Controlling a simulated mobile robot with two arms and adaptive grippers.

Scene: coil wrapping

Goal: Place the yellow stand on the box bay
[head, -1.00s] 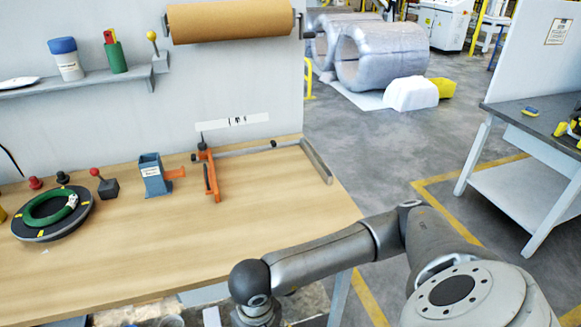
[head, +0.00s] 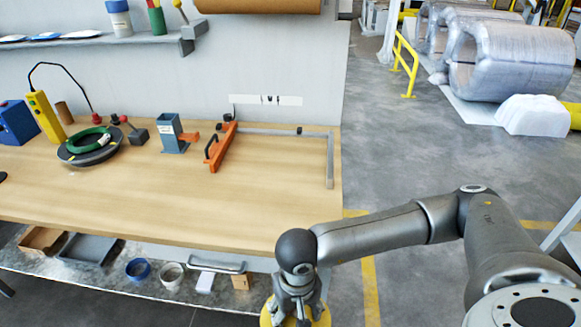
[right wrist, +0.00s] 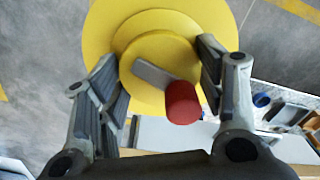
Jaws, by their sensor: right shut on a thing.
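The yellow stand (right wrist: 155,25) shows in the right wrist view as stacked round yellow discs, with a short grey bar and a red cylinder (right wrist: 184,103) at its middle. My right gripper (right wrist: 157,60) has its fingers on either side of the stand's middle and is shut on it. In the head view, only a yellow edge of the stand (head: 266,313) shows under my right gripper (head: 297,312) at the bottom, in front of the table. An L-shaped metal rail (head: 330,160) lies on the table's right end; I cannot tell whether it marks the box bay. My left gripper is out of view.
The wooden table (head: 250,215) has a wide clear front. An orange clamp-like tool (head: 222,148), a blue-grey holder (head: 172,135) and a green ring on a black disc (head: 88,147) stand at the back. A lower shelf (head: 110,290) carries trays and tape rolls.

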